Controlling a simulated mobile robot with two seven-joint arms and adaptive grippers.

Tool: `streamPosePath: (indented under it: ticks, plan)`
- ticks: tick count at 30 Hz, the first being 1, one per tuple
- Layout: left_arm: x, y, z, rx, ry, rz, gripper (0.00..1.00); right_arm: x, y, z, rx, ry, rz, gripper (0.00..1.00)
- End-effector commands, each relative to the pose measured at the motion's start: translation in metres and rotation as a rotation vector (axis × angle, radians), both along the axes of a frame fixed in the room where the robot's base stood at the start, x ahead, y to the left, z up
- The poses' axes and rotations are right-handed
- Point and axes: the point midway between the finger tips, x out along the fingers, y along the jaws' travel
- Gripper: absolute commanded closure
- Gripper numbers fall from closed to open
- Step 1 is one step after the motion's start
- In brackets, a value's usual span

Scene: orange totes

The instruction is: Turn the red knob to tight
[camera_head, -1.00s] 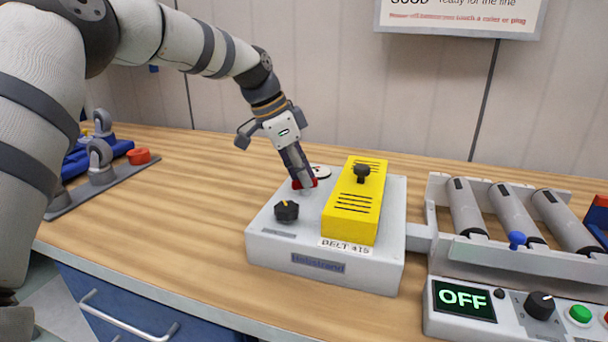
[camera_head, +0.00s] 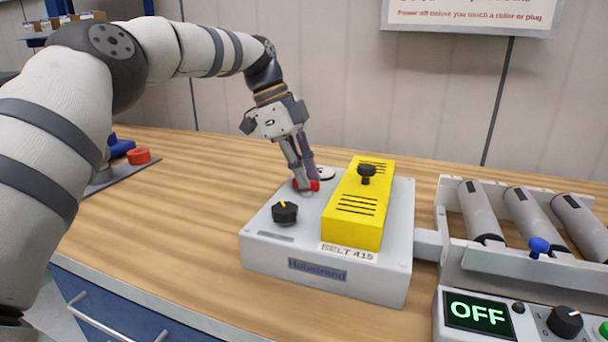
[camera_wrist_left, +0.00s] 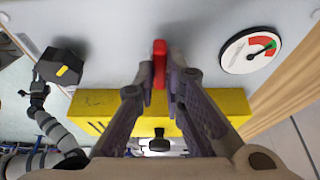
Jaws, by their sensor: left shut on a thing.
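The red knob (camera_head: 314,185) is on the light grey box (camera_head: 268,254), left of the yellow cover. My left gripper (camera_head: 303,184) reaches down from above and is shut on it. In the left wrist view the red knob (camera_wrist_left: 159,62) is a narrow upright bar between the two fingertips (camera_wrist_left: 159,88). A round white dial (camera_wrist_left: 251,50) with a green and a red band is to its right. The dial (camera_head: 324,172) is partly hidden behind the fingers in the head view. My right gripper (camera_wrist_left: 39,88) seems to show small at the wrist view's left, its fingers unclear.
The yellow cover (camera_head: 342,233) with its black handle stands close to the fingers. A black knob (camera_head: 285,213) is nearer the front. A roller unit (camera_head: 475,260) with an "OFF" display (camera_head: 477,312) is at right.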

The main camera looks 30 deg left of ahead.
Motion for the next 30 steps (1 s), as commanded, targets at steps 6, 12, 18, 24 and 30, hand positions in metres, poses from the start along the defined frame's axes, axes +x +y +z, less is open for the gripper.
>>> streamPosePath:
  ticks: [6, 12, 18, 24, 30]
  plan:
    - [0.0, 0.0, -0.002, 0.001, 0.004, -0.015, 1.0, -0.001, 0.0, -0.001, 0.0, 0.003, 0.0, 0.44]
    - [-0.001, -0.001, -0.002, 0.002, 0.004, -0.015, 1.0, -0.001, 0.0, -0.001, 0.0, 0.003, 0.0, 0.44]
    - [0.0, 0.0, -0.002, 0.001, 0.004, -0.014, 0.7, -0.001, 0.0, -0.001, 0.0, 0.003, 0.0, 0.44]
    - [0.0, 0.0, -0.001, 0.002, 0.002, -0.012, 0.7, -0.001, 0.0, -0.001, 0.0, 0.002, 0.0, 0.44]
    - [-0.002, 0.009, 0.024, 0.001, -0.001, -0.009, 0.7, 0.0, 0.0, -0.001, 0.0, 0.002, 0.0, 0.44]
